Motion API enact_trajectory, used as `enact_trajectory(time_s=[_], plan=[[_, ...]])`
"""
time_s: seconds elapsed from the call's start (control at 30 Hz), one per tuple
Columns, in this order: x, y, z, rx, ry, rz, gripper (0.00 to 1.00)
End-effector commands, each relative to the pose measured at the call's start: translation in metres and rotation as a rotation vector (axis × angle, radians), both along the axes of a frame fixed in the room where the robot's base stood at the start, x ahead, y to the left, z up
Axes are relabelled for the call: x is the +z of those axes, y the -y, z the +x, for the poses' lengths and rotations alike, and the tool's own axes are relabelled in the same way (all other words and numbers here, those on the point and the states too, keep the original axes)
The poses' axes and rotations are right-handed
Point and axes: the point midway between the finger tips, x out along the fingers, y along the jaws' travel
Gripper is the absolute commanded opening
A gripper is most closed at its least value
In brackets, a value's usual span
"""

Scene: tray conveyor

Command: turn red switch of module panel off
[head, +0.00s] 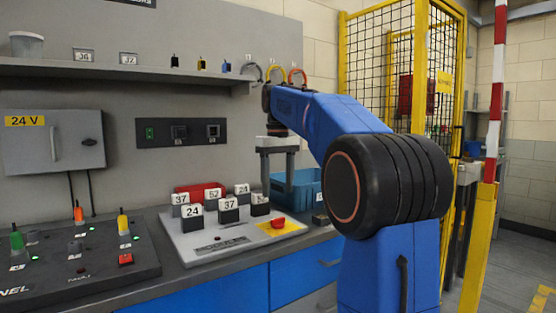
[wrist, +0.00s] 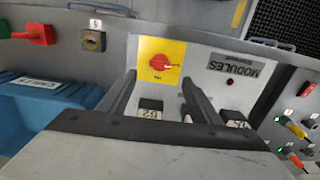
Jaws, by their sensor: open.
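The module panel (head: 200,247) is a light grey sloped board on the counter, with several numbered modules on it. Its red switch (head: 278,222) is a round knob on a yellow plate at the panel's right end. In the wrist view the red switch (wrist: 160,62) shows just beyond my fingertips, between the lines of the two fingers, with its grip pointing roughly sideways. My gripper (head: 277,184) is open, pointing down above the right part of the panel, apart from the switch. The wrist view shows my open gripper (wrist: 157,78) with nothing between its fingers.
Numbered modules, such as module 37 (head: 229,213), stand close to the switch. A blue bin (head: 300,190) is behind to the right, and a red bin (head: 190,188) is behind the modules. A dark panel (head: 80,270) with coloured levers lies at left.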

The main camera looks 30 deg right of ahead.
Motion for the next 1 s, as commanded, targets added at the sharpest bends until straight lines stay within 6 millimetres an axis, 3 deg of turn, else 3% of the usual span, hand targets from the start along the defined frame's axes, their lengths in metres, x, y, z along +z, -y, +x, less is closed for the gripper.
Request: enact_trajectory(time_s=[0.2,0.43,1.0], plan=[[0.043,0.0,0.001,0.0,0.002,-0.001,0.58],[0.073,0.0,0.001,0.0,0.001,0.0,0.58],[0.083,0.0,0.0,0.0,-0.001,0.0,0.58]])
